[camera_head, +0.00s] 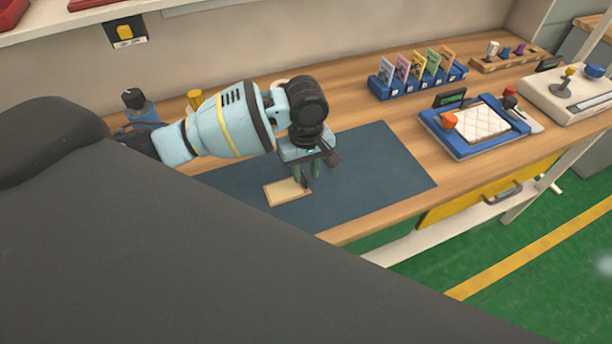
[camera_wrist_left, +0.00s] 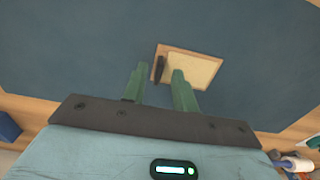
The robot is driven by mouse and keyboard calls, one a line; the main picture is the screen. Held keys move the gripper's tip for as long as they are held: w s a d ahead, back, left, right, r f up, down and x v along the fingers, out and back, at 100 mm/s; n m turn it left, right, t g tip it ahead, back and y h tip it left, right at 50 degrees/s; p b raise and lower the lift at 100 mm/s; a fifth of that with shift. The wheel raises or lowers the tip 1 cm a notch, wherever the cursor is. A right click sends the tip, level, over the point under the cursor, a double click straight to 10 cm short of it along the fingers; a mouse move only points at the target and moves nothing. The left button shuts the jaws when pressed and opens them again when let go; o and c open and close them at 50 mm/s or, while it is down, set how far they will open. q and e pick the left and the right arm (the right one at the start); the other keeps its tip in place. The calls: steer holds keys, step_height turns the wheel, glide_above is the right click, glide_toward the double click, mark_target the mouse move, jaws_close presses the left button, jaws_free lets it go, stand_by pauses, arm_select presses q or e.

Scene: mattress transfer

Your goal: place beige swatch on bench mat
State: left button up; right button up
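The beige swatch (camera_head: 287,192) is a thin flat piece with a dark upright tab at one end. It looks to lie flat on the dark blue bench mat (camera_head: 385,170), near the mat's front edge. In the left wrist view the swatch (camera_wrist_left: 198,70) is just beyond the fingertips. My left gripper (camera_head: 307,179) is over the tab end of the swatch. In the wrist view its two green fingers (camera_wrist_left: 157,74) stand apart, with the dark tab in line with the gap and no finger clearly touching it. My right gripper is not in view.
A blue rack (camera_head: 418,82) with several coloured cards stands at the back. A blue tray (camera_head: 462,150) with a quilted white pad is right of the mat. A control box (camera_head: 568,98) with knobs is at far right.

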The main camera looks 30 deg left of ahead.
arm_select(q)
step_height(320, 180, up, 9)
stand_by(0.3)
